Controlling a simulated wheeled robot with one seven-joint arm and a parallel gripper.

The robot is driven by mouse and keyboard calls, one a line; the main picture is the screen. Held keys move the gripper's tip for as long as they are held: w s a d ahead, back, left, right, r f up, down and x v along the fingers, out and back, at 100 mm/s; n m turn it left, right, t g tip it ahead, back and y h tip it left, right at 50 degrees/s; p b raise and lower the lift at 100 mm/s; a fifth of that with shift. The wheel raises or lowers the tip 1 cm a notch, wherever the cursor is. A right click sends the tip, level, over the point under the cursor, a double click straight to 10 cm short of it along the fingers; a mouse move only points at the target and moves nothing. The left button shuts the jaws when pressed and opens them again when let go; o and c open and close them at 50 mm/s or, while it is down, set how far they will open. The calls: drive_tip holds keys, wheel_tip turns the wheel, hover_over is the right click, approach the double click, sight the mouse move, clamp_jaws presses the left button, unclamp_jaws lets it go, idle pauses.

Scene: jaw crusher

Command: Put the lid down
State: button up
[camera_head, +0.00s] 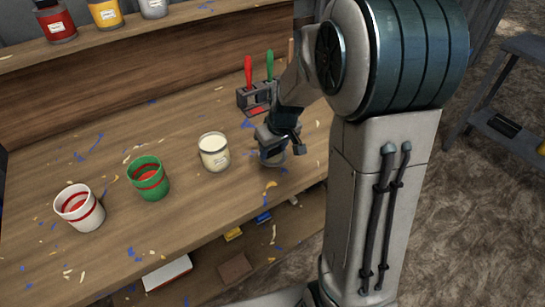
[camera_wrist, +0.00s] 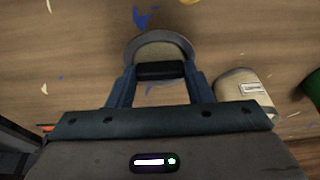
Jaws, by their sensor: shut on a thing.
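The lid is a round grey disc with a dark knob. In the wrist view the lid (camera_wrist: 160,48) lies between and beyond my fingers. My gripper (camera_wrist: 160,72) is shut on the lid's dark knob. The lid is at or just above the wooden bench (camera_head: 190,185); I cannot tell whether it touches. A cream jar (camera_head: 214,153) stands upright to the left of the lid, apart from it; it also shows in the wrist view (camera_wrist: 242,88).
A green cup (camera_head: 149,181) and a white cup with red bands (camera_head: 80,209) stand further left. A grey holder (camera_head: 257,97) with red- and green-handled tools stands behind my gripper. Paint jars (camera_head: 105,13) stand on the back shelf. Bench around the lid is mostly clear.

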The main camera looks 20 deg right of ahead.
sight(273, 157)
drive_tip(key=shift+a+f, duration=0.1)
drive_tip(key=shift+f, duration=1.95)
drive_tip(key=shift+f, duration=0.1)
drive_tip(key=shift+f+b, duration=0.15)
drive_tip(key=shift+b, duration=0.2)
drive_tip(key=o, duration=0.9)
drive_tip(key=shift+o, duration=0.2)
